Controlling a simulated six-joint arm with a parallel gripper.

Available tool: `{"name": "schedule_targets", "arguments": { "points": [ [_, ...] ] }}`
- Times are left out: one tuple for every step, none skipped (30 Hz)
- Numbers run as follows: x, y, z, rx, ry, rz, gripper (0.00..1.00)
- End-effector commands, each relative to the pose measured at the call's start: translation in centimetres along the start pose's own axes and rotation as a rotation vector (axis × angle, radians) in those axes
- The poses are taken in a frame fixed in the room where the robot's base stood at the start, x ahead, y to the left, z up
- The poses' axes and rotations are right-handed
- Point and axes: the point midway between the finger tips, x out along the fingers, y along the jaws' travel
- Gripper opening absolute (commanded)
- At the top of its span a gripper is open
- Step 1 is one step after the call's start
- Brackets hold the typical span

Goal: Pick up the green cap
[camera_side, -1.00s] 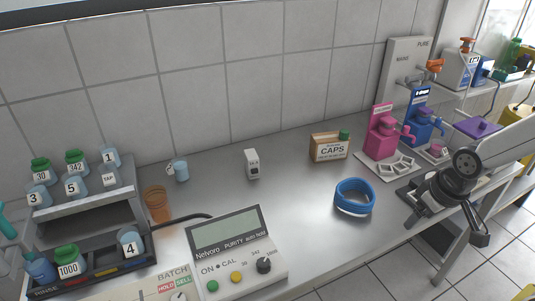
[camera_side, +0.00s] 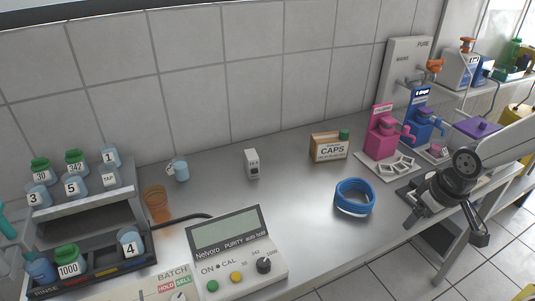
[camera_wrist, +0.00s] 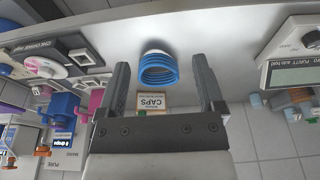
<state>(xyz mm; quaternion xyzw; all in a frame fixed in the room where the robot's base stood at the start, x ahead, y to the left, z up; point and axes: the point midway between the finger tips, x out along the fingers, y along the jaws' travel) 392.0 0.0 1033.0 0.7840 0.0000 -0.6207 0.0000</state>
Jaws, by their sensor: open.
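A green cap (camera_side: 344,134) sits at the top right of the small brown box labelled CAPS (camera_side: 331,150), at the back of the bench. In the wrist view the CAPS box (camera_wrist: 152,102) shows between my fingers, upside down, partly hidden by the gripper body. Other green caps are on the bottles marked 30 (camera_side: 40,165), 342 (camera_side: 75,158) and 1000 (camera_side: 67,255) at the left. My gripper (camera_side: 445,229) is open and empty at the right front of the bench, well apart from the CAPS box.
A blue ring-shaped coil (camera_side: 354,197) lies between my gripper and the CAPS box. Pink (camera_side: 383,133) and blue (camera_side: 420,122) dispensers stand to the box's right. A purity meter (camera_side: 236,250) is at the front; a white labelled block (camera_side: 252,164) stands left of the box.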

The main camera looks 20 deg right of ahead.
Motion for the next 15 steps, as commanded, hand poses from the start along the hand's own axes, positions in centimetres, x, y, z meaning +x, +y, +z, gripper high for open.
{"name": "schedule_targets", "arguments": {
  "points": [
    [0.0, 0.0, 0.0, 0.000, 0.000, 0.000, 0.87],
    [0.0, 0.0, 0.0, 0.001, 0.000, 0.000, 0.87],
    [0.0, 0.0, -0.1, 0.006, 0.000, -0.001, 0.87],
    [0.0, 0.0, -0.1, 0.011, -0.001, -0.002, 0.87],
    [0.1, 0.0, -0.2, 0.020, -0.002, -0.004, 0.87],
    [0.1, 0.0, -0.3, 0.036, -0.004, -0.007, 0.87],
    [0.1, 0.0, -0.5, 0.050, -0.006, -0.010, 0.87],
    [0.2, 0.0, -0.7, 0.069, -0.009, -0.014, 0.87],
    [0.3, 0.0, -0.9, 0.100, -0.013, -0.020, 0.87],
    [0.4, 0.0, -1.2, 0.128, -0.016, -0.026, 0.87],
    [0.5, 0.0, -1.5, 0.160, -0.020, -0.032, 0.87],
    [0.7, 0.1, -2.0, 0.209, -0.027, -0.043, 0.87],
    [0.9, 0.1, -2.3, 0.249, -0.032, -0.052, 0.87],
    [1.0, 0.1, -2.8, 0.294, -0.038, -0.062, 0.87],
    [1.2, 0.1, -3.4, 0.355, -0.045, -0.076, 0.87]
  ]
}}
